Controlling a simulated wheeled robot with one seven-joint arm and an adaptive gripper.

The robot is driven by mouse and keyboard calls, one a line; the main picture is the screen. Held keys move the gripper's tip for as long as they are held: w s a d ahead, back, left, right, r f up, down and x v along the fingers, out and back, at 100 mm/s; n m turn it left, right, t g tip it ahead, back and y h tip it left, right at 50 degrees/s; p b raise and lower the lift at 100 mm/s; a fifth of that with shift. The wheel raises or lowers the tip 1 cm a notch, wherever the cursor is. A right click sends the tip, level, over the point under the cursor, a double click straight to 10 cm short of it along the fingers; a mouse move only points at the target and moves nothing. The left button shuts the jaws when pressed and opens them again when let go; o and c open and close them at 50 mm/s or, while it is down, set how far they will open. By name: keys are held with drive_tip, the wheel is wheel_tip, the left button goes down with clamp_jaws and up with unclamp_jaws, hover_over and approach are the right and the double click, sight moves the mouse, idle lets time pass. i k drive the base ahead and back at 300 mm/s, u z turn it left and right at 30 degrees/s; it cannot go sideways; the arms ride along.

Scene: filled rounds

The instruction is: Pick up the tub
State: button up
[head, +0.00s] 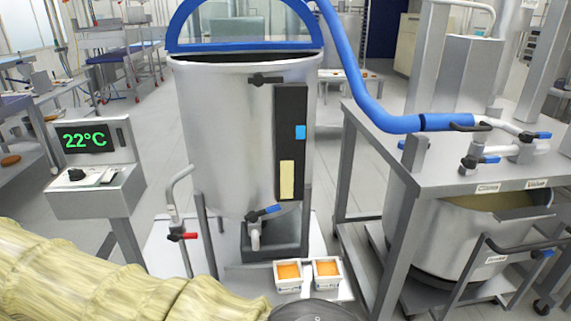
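Two small white square tubs with orange contents stand side by side on a pale low platform (247,283) at the bottom centre of the head view. They are the left tub (288,287) and the right tub (328,282), both upright and a small gap apart. Which one is meant cannot be told. A dark grey rounded part, seemingly of my arm, shows at the bottom edge just below the tubs. My gripper's fingers are not in view.
A tall steel tank (225,130) with a tap stands behind the tubs. A control stand reading 22°C (90,190) is at left. A steel table (480,165) with a large pot (445,240) is at right. A yellowish ribbed sleeve fills the lower left.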

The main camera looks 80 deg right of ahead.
sight(288, 275)
drive_tip(key=z, duration=0.65)
drive_tip(key=i, duration=0.75)
drive_tip(key=z, duration=1.15)
drive_tip(key=i, duration=0.25)
drive_tip(key=z, duration=0.15)
